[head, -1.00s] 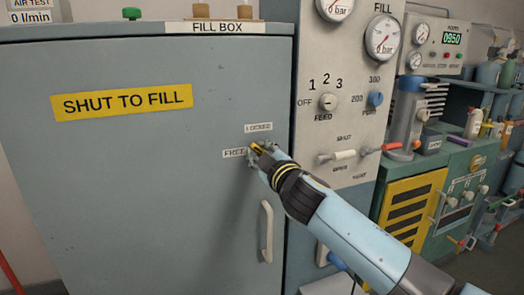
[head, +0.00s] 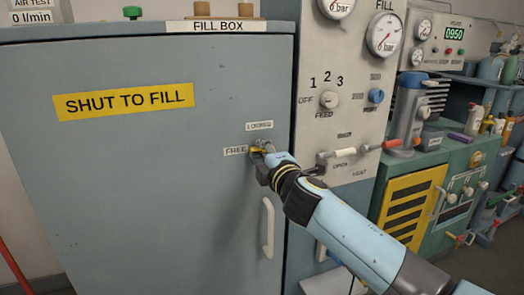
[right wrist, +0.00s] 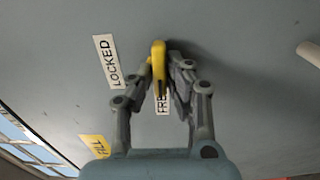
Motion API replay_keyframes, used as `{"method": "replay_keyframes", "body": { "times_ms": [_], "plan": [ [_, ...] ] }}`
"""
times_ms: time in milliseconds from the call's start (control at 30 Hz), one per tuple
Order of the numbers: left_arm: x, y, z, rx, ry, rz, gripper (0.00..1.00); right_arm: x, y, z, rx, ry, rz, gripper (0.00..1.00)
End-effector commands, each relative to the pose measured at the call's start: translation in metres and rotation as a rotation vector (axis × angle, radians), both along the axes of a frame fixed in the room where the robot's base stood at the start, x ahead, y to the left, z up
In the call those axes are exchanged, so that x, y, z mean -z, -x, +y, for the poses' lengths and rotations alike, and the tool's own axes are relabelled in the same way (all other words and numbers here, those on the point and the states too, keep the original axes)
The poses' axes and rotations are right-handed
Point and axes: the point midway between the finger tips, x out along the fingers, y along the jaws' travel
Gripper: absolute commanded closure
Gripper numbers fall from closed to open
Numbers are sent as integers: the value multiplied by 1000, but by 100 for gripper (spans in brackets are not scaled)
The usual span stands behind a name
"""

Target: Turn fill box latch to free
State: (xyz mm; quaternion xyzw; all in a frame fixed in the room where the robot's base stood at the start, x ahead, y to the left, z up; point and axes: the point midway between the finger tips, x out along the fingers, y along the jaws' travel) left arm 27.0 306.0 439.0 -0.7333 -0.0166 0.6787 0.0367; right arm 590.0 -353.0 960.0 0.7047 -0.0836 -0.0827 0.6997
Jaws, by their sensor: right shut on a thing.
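The fill box latch (head: 257,150) is a small yellow-tipped handle on the grey fill box door (head: 150,200). In the head view it lies near level, its yellow end beside the FREE label (head: 235,151) and below the LOCKED label (head: 259,125). My right gripper (head: 264,154) is shut on the latch. In the right wrist view the yellow latch (right wrist: 158,62) sits between the fingers (right wrist: 162,78) and partly covers the FREE label (right wrist: 162,101); the LOCKED label (right wrist: 107,60) is at its left. My left gripper is not in view.
A white door handle (head: 267,228) is below my right gripper. The door's left part is clear.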

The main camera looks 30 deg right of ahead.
Motion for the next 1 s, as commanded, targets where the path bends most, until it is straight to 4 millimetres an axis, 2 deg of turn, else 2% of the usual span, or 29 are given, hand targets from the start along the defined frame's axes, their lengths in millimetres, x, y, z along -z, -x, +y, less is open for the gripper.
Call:
{"method": "replay_keyframes", "body": {
  "times_ms": [533,567,700,1000],
  "plan": [
    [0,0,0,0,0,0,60,2,0,0,-1,23,8,100],
    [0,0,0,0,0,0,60,2,0,0,-1,22,7,82],
    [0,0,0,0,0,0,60,1,0,0,-1,22,7,64],
    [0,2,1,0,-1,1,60,1,2,1,0,21,6,64]
  ]
}}
